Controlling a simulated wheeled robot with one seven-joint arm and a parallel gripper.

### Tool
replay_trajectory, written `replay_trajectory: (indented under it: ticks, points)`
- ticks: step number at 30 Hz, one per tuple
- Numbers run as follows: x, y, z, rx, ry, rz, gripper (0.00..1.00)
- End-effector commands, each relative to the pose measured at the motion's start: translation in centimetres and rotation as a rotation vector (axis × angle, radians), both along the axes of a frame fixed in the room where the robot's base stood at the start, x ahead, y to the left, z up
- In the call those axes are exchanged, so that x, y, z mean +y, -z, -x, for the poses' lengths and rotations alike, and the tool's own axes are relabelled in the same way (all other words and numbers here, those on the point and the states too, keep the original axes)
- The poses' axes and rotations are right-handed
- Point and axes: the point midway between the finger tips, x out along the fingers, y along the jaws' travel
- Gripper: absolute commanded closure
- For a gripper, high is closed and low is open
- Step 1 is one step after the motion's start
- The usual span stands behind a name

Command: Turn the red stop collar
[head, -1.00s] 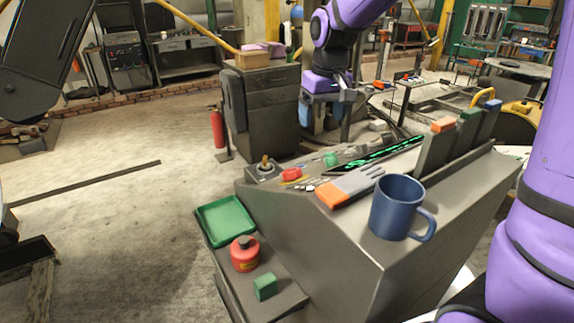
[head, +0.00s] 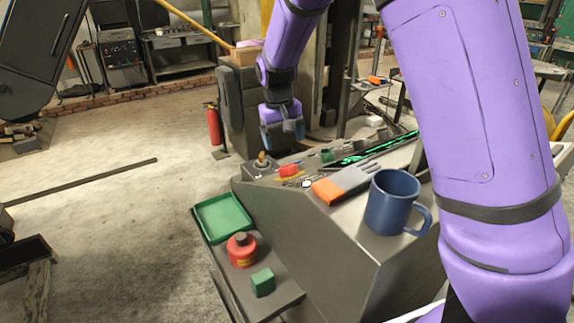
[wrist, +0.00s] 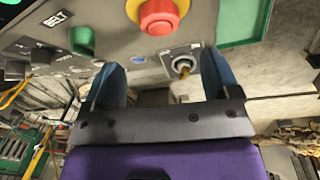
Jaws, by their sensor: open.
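The red stop collar (head: 288,171) is a round red knob on a yellow base, on the console's sloped panel near its far left end. In the wrist view the red stop collar (wrist: 158,12) shows at the top middle, partly cut off by the frame edge. My gripper (head: 282,133) hangs above and behind the panel in the head view, apart from the collar. In the wrist view my gripper (wrist: 162,68) has its two blue fingers spread wide, with nothing between them. The collar lies beyond the fingertips.
A green button (head: 327,155) is behind. Gloves (head: 345,184) and a blue mug (head: 391,204) lie nearer.

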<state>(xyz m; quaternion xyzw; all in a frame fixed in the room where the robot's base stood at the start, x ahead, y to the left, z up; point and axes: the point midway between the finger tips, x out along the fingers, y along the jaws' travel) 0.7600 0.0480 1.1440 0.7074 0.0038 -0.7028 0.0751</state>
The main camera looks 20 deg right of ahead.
Motion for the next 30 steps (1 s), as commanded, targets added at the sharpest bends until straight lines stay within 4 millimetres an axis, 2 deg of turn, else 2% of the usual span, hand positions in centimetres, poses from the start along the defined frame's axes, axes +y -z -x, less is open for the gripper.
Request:
replay_trajectory:
  ticks: [9,15,21,28,29,30]
  points:
    - [-0.6,5.7,0.0,0.004,0.000,0.002,0.18]
    - [-0.9,8.0,-0.1,0.002,0.000,0.001,0.18]
    - [-1.0,8.9,-0.1,0.001,-0.001,0.001,0.18]
    - [-1.0,8.9,-0.1,0.001,-0.001,0.001,0.18]
    - [-1.0,8.9,-0.1,0.000,-0.001,0.000,0.23]
    - [-1.0,8.9,-0.1,0.000,-0.001,0.000,0.32]
